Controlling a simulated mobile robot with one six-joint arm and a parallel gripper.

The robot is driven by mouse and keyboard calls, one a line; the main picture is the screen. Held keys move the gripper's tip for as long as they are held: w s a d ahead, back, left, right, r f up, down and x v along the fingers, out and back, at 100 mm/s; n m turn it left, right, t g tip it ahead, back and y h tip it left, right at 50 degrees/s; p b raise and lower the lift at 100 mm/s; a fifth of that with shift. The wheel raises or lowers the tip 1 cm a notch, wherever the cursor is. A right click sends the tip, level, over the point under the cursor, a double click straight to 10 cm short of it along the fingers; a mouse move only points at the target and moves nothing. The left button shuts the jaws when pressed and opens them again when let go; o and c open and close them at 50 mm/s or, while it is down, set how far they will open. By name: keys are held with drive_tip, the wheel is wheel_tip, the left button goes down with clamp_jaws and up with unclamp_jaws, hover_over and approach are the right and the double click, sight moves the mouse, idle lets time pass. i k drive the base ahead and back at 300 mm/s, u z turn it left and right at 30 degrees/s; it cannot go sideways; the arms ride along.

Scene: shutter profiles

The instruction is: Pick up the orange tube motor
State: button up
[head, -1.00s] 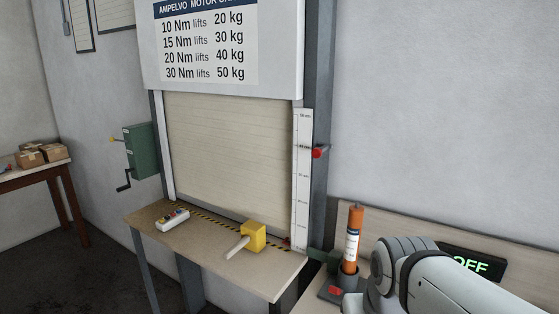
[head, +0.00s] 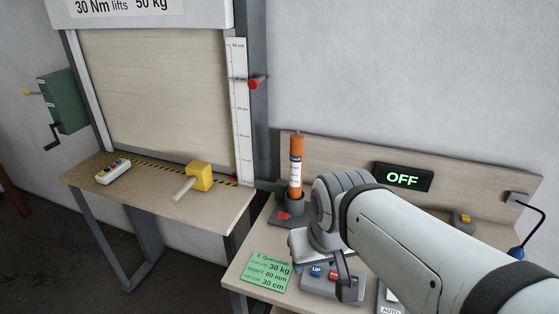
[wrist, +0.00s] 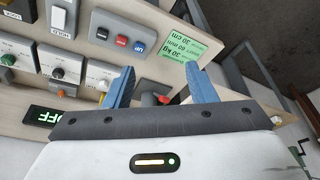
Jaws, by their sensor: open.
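The orange tube motor (head: 296,166) stands upright in a dark round holder (head: 295,211) on the wooden bench, left of my arm in the head view. It has a white label around its middle. A red part (head: 284,215) sits at the holder's foot. A similar red part (wrist: 163,99) shows between my fingers in the wrist view, but the tube itself cannot be made out there. My gripper (wrist: 161,80) is open, with its two blue fingers apart and nothing held between them. In the head view my arm hides the fingertips.
The bench carries an UP button box (head: 331,284), a green note (head: 265,272) and an OFF display (head: 403,178) on its backboard. On the side table (head: 145,205) lie a yellow mallet (head: 200,177) and a white remote (head: 113,172). A shutter frame post stands behind.

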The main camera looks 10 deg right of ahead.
sight(297, 140)
drive_tip(key=z, duration=2.6)
drive_tip(key=k, duration=1.25)
drive_tip(key=u, duration=1.8)
drive_tip(key=i, duration=1)
drive_tip(key=u, duration=0.1)
